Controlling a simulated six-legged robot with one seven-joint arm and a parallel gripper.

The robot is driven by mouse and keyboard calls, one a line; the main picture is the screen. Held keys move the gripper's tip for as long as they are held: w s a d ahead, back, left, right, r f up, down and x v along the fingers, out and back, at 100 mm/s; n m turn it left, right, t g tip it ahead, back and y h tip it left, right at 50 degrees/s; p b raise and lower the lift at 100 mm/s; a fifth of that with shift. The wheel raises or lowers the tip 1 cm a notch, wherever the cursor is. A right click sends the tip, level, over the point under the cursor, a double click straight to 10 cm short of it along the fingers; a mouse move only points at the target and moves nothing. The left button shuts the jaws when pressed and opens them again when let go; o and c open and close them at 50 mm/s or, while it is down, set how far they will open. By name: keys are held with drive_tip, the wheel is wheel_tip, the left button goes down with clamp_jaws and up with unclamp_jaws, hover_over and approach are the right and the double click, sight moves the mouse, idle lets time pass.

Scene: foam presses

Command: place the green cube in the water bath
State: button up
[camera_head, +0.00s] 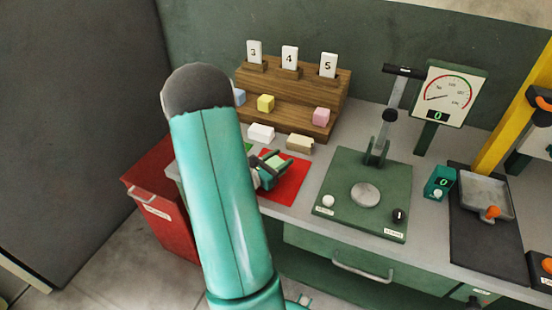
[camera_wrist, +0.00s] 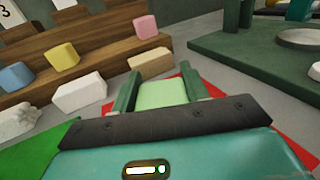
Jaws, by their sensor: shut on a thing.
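The green cube (camera_head: 277,163) is pale green and sits between the two fingers of my gripper (camera_head: 270,168), over the red mat (camera_head: 290,183). In the wrist view the green cube (camera_wrist: 162,95) fills the gap between the fingers of my gripper (camera_wrist: 162,84), which is shut on it. I cannot tell whether the cube touches the mat. I cannot pick out a water bath in either view. My arm covers part of the left side of the bench in the head view.
A wooden stepped rack (camera_head: 300,90) with number cards holds blue, yellow and pink cubes. A white block (camera_head: 261,132) and a tan block (camera_head: 300,143) lie before it. A green press (camera_head: 365,195) stands to the right, then a grey tray (camera_head: 485,200) on a dark base.

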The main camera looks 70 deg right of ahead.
drive_tip(key=shift+s, duration=0.2)
drive_tip(key=shift+w+f, duration=0.1)
drive_tip(key=shift+w, duration=0.05)
drive_tip(key=o, duration=1)
drive_tip(key=shift+a, duration=0.15)
drive_tip(key=v, duration=1.1)
drive_tip(key=shift+w+a, duration=0.15)
drive_tip(key=shift+a, duration=0.2)
